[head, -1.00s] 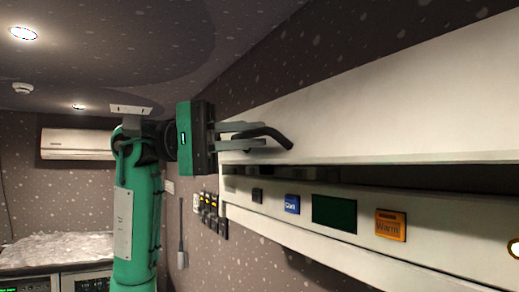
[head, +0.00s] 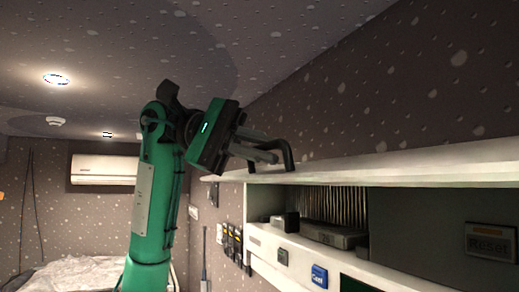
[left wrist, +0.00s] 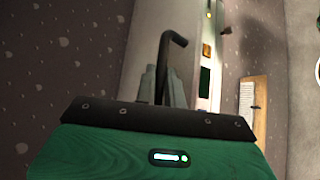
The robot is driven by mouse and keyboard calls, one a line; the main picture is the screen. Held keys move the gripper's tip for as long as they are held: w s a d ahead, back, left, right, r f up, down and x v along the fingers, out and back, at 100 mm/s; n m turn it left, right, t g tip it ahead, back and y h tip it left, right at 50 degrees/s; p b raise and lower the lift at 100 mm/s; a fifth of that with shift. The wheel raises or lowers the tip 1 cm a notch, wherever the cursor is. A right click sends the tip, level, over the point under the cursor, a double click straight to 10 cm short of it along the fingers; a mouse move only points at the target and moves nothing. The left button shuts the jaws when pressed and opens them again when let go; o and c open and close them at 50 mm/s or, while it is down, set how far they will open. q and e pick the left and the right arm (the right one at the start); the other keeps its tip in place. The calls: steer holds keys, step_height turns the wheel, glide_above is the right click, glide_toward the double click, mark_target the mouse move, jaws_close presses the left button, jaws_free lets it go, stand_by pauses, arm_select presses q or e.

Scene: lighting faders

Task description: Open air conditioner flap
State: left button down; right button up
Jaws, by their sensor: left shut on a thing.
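The white flap (head: 410,168) of the near unit on the right is swung up and shows almost edge-on in the head view. The unit's interior is exposed beneath it. A dark bent handle (head: 289,152) sits at the flap's left end; it also shows in the left wrist view (left wrist: 174,42). My left gripper (head: 272,157) is shut on this handle, with its grey fingers on either side in the left wrist view (left wrist: 162,84). Where the handle joins the flap is partly hidden. My right gripper is not in view.
Below the flap are a dark vented recess (head: 330,207), a blue button (head: 319,276) and a "Reset" button (head: 490,242). Switches (head: 233,243) line the wall to the left. Another white air conditioner (head: 104,169) hangs on the far wall.

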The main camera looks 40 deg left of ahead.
arm_select(q)
steer(key=shift+r, duration=0.3)
steer(key=shift+w, duration=0.1)
steer(key=c, duration=1.5)
jaws_free()
steer(key=shift+w+d+y, duration=0.1)
steer(key=shift+d+y, duration=0.05)
steer(key=shift+y, duration=0.15)
